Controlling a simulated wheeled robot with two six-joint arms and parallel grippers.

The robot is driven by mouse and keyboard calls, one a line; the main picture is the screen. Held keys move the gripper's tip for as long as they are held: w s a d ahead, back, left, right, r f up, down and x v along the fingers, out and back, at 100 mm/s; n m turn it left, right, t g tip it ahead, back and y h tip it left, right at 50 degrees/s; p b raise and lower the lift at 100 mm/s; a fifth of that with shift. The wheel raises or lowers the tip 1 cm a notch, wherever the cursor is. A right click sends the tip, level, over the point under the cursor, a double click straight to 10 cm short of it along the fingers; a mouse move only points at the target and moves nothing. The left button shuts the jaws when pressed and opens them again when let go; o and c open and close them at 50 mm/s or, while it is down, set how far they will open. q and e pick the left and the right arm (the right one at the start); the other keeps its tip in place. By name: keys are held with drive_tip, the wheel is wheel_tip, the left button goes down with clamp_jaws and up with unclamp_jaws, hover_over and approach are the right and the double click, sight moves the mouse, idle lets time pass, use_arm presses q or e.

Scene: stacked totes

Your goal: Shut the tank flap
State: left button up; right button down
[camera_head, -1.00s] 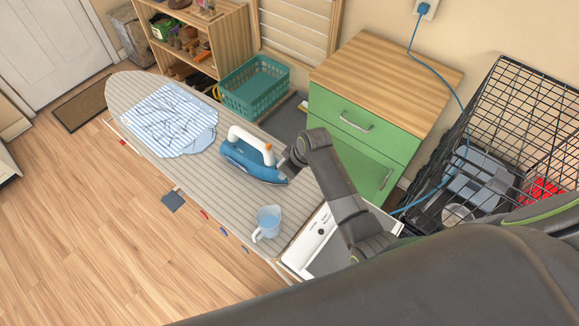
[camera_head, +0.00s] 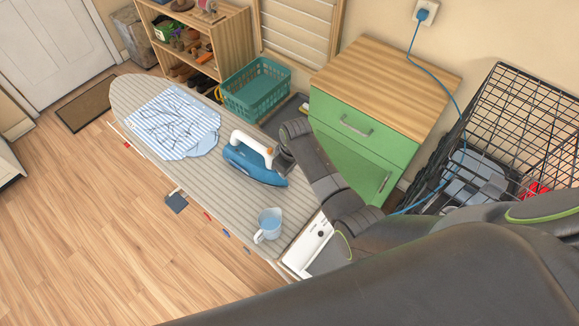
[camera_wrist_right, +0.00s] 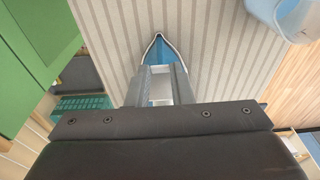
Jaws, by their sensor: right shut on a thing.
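The blue iron (camera_head: 252,165) with a white handle (camera_head: 249,144) stands on the striped ironing board (camera_head: 190,174). An orange part (camera_head: 268,151) shows at the handle's front end. My right gripper (camera_head: 283,158) is at that front end. In the wrist view, the fingers of my right gripper (camera_wrist_right: 158,84) are closed on a pale part at the iron (camera_wrist_right: 158,50), with the blue nose beyond them. I cannot make out the tank flap separately; the fingers and arm hide that area. My left gripper is not in view.
A light blue jug (camera_head: 270,224) stands on the board near the iron; it also shows in the wrist view (camera_wrist_right: 287,15). A folded striped cloth (camera_head: 172,121) lies on the far part. A green cabinet (camera_head: 345,118), teal basket (camera_head: 257,89) and wire crate (camera_head: 510,130) stand behind.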

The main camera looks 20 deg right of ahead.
drive_tip(key=shift+w+a+g+h+b, duration=0.2)
drive_tip(key=shift+g+h, duration=0.2)
drive_tip(key=shift+g, duration=0.2)
drive_tip(key=shift+w+a+g+h+b, duration=0.1)
drive_tip(key=shift+w+g+h, duration=0.1)
drive_tip(key=shift+g+h, duration=0.3)
drive_tip(key=c, duration=1.3)
unclamp_jaws()
drive_tip(key=shift+r, duration=0.1)
